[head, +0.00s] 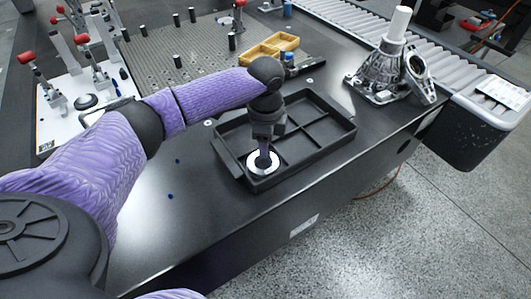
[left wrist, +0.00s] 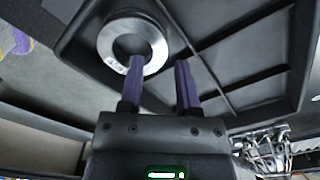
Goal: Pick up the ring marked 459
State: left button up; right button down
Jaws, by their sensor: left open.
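A silver-white ring (head: 262,171) lies flat in the near-left compartment of the black divided tray (head: 318,121). My left gripper (head: 264,149) points down at the ring. In the left wrist view its purple fingers (left wrist: 161,65) are apart with nothing held between them. One fingertip overlaps the edge of the ring's hole and the other appears outside the ring. I cannot tell whether they touch it. My right gripper is out of view.
The tray sits on a dark table (head: 200,235) near its front edge. A yellow bin (head: 268,48) and a perforated plate (head: 180,45) are behind. A metal casting (head: 380,72) stands to the right, before a roller conveyor (head: 360,25). Red-knobbed clamps (head: 60,50) stand at left.

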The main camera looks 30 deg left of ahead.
pick_arm(q)
notch_tip(320, 180, down, 3)
jog(key=shift+r+b, duration=0.1)
jog(key=shift+b, duration=0.2)
jog(key=shift+r, duration=0.1)
jog(key=shift+c, duration=0.5)
grip_shut()
jog(key=shift+r, duration=0.1)
dwell(0.3)
